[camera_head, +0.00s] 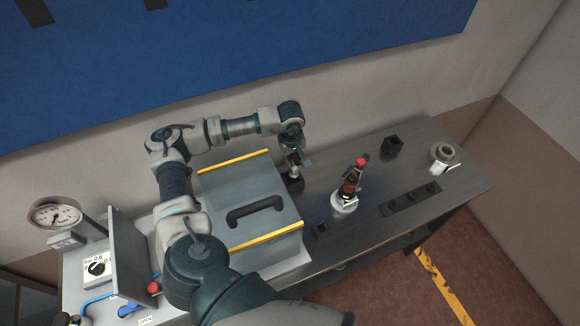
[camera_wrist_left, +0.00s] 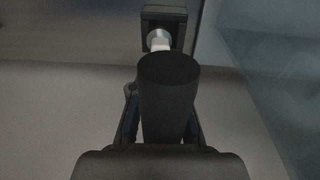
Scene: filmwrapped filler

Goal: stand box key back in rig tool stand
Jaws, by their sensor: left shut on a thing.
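My left gripper (camera_head: 293,152) is shut on the dark round handle of the box key (camera_wrist_left: 167,95). It holds the key over the back of the bench, just right of the grey box. A short pale metal shaft shows beyond the handle in the left wrist view. It points at a small black square block (camera_wrist_left: 166,14), which looks like the tool stand and also shows in the head view (camera_head: 296,186). I cannot tell whether the shaft's tip is in the block or only above it. My right gripper is not in view.
The grey box (camera_head: 225,185) with a black handle and yellow edges stands left of the gripper. A red-topped tool in a white base (camera_head: 343,206), a black holed strip (camera_head: 411,199), a black block (camera_head: 392,146) and a round metal part (camera_head: 443,154) stand right.

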